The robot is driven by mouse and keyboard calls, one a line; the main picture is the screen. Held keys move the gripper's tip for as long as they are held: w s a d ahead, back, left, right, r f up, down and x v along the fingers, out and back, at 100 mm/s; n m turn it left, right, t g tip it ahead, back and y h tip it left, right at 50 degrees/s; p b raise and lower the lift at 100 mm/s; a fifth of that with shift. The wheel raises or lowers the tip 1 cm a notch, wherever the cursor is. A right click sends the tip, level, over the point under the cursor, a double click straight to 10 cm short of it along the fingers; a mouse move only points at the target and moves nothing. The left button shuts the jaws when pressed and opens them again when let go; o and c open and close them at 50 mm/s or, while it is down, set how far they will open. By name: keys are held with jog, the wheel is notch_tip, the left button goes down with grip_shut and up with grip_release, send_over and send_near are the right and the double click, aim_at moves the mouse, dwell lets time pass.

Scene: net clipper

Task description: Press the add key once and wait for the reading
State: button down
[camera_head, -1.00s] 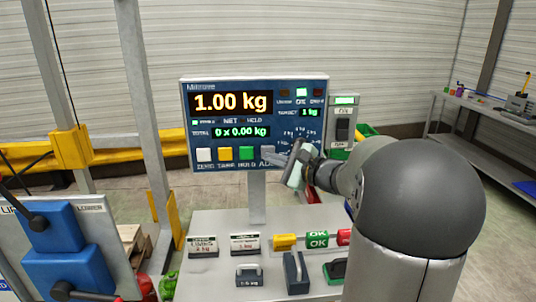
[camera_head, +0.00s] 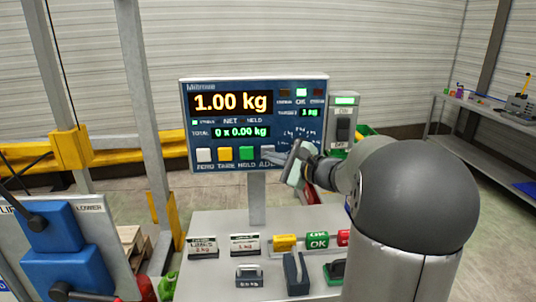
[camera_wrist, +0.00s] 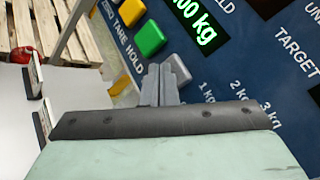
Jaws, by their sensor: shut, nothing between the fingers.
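The scale's blue indicator panel (camera_head: 180,120) faces me. Its main display (camera_head: 232,103) reads 1.00 kg, and the total line (camera_head: 241,132) reads 0 x 0.00 kg. The grey add key (camera_head: 267,150) is at the right end of the key row, partly covered by my fingers. It also shows in the wrist view (camera_wrist: 180,70), just behind and right of the fingertips. My gripper (camera_head: 271,157) is shut and empty, its tips close in front of the add key. In the wrist view the fingertips (camera_wrist: 160,72) overlap the key's edge; I cannot tell whether they touch it.
White, yellow and green keys (camera_head: 246,153) sit left of the add key. A switch box (camera_head: 343,130) stands right of the panel. Below, the grey bench (camera_head: 215,220) carries weights and labelled blocks. A blue lever unit (camera_head: 60,245) is at left.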

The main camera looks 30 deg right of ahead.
dwell(0.6)
jog(key=shift+s+a+b, duration=0.25)
jog(key=shift+s+b, duration=0.25)
jog(key=shift+s, duration=0.15)
jog(key=shift+s+a+b, duration=0.3)
jog(key=shift+s, duration=0.5)
jog(key=shift+s+a+b, duration=0.3)
jog(key=shift+s, duration=0.45)
jog(key=shift+s+a+b, duration=0.3)
jog(key=shift+s, duration=0.5)
